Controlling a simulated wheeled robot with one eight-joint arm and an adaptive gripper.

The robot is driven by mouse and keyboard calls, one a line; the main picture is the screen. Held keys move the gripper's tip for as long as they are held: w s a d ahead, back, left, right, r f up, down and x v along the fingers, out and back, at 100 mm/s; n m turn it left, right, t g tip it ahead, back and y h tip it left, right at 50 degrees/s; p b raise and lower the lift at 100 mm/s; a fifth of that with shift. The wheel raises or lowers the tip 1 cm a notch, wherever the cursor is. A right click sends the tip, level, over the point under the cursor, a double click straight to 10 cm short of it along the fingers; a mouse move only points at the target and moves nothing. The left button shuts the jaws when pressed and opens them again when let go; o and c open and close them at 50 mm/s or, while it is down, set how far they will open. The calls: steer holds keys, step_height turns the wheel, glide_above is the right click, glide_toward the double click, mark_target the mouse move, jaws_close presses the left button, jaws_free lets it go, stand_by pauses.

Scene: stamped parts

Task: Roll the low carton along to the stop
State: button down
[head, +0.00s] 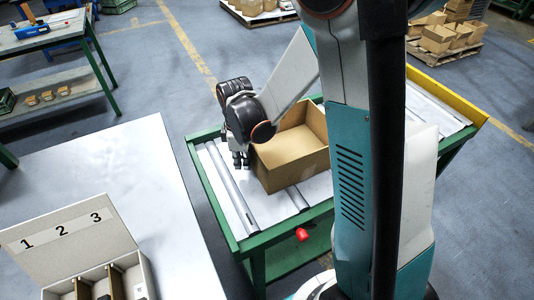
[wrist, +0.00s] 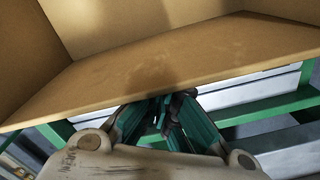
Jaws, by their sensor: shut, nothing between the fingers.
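The low carton (head: 292,158) is an open-topped brown box on the roller table (head: 232,192), partly hidden by my arm on its right. In the wrist view the carton (wrist: 150,75) fills the upper part, with its near wall and inside showing. My gripper (head: 241,162) is shut and empty, pointing down at the carton's left side. In the wrist view its fingertips (wrist: 178,98) are right at the near wall; I cannot tell whether they touch it. A yellow stop (head: 448,97) stands across the table's far right end.
A red knob (head: 302,234) sits on the table's green front edge. A white table (head: 120,175) at left holds a box with sections numbered 1, 2, 3 (head: 68,240). Rollers (head: 425,110) between my arm and the stop look bare.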

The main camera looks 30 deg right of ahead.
stand_by(0.4)
steer(key=shift+d, duration=4.6)
steer(key=shift+d, duration=0.85)
